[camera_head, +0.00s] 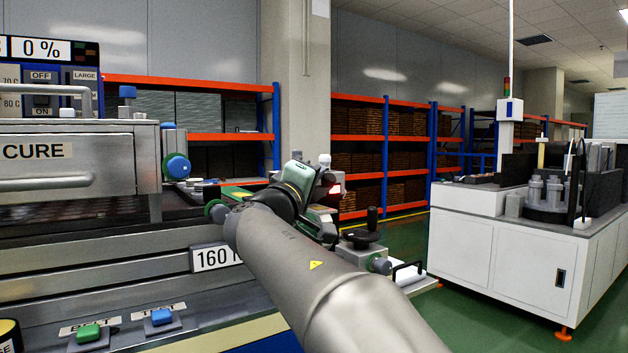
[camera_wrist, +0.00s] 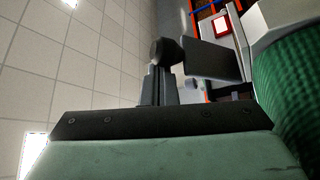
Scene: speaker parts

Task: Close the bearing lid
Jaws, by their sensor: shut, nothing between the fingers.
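My gripper shows in the wrist view as a pale green body with a dark screwed plate, and its narrow grey fingers (camera_wrist: 155,86) stand together past the plate, shut and empty. A dark round knob and a dark flat block (camera_wrist: 212,60) appear close beyond the fingertips; I cannot tell whether they touch. In the head view my arm reaches toward the small station right of the CURE machine, and its wrist hides the gripper. I cannot clearly pick out the bearing lid in either view.
The CURE machine (camera_head: 75,165) with its blue knob (camera_head: 178,167) stands close on the left. A black-handled fixture (camera_head: 365,238) is right of my wrist. A white cabinet (camera_head: 510,245) stands at right across green floor. A green ribbed cylinder (camera_wrist: 285,95) is close in the wrist view.

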